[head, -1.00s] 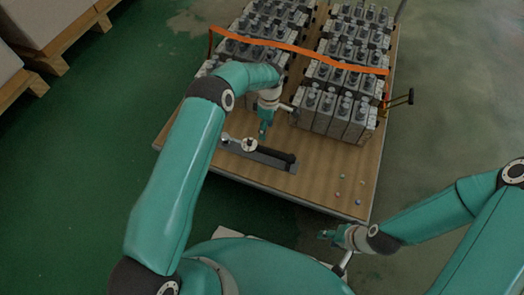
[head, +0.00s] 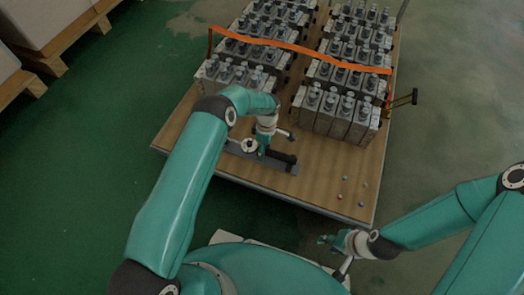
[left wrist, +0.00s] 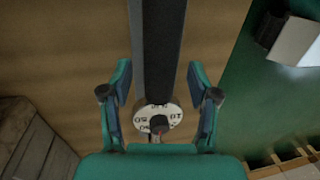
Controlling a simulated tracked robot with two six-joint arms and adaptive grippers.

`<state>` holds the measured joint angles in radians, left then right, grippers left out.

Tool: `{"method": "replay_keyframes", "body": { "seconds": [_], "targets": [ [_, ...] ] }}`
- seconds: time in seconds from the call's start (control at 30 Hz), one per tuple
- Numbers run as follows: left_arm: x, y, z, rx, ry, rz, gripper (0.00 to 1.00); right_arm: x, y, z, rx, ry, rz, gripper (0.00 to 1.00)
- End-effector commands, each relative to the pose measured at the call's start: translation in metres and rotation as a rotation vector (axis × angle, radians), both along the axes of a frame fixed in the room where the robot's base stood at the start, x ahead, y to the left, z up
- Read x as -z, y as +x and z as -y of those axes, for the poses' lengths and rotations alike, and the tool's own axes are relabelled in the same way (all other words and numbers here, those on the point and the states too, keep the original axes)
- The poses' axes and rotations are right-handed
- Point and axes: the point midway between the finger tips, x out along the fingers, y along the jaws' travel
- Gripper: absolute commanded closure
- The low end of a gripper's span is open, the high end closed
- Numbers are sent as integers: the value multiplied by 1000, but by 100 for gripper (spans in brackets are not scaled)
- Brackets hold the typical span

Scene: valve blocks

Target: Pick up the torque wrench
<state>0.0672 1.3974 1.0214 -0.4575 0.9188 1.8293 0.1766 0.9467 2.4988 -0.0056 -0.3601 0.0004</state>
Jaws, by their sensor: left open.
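The torque wrench (head: 282,157) lies on the wooden deck of the cart near its front edge, with a dark bar and a round pale dial (head: 249,146). In the left wrist view its dark bar (left wrist: 158,45) runs up the picture from the marked dial (left wrist: 152,112). My left gripper (head: 262,152) is low over the wrench. In the left wrist view the left gripper (left wrist: 160,82) is open, with one finger on each side of the bar and a gap to both. My right gripper (head: 330,241) hangs off the cart's front edge; its jaw opening is too small to tell.
Rows of grey valve blocks (head: 335,112) stand behind the wrench under an orange strap (head: 295,48). Several small loose pieces (head: 361,204) lie at the deck's front right. The wooden deck (head: 320,175) is bare between. Boxes on pallets (head: 45,25) stand at the far left.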

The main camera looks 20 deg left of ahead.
Motion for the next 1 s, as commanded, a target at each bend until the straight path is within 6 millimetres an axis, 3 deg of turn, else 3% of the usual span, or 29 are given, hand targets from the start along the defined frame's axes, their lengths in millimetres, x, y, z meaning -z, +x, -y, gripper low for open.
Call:
{"method": "replay_keyframes", "body": {
  "seconds": [0.13, 0.5, 1.0],
  "targets": [
    [-1, 0, 0, 0, 0, 1, 41, -1, 0, 0, 0, 0, 0, 60],
    [-1, 0, 1, 1, 0, 0, 100, -1, 0, 0, 0, 0, 0, 60],
    [-6, 1, 1, 1, 0, 2, 100, -2, 0, 0, 0, 0, 0, 60]
  ]
}}
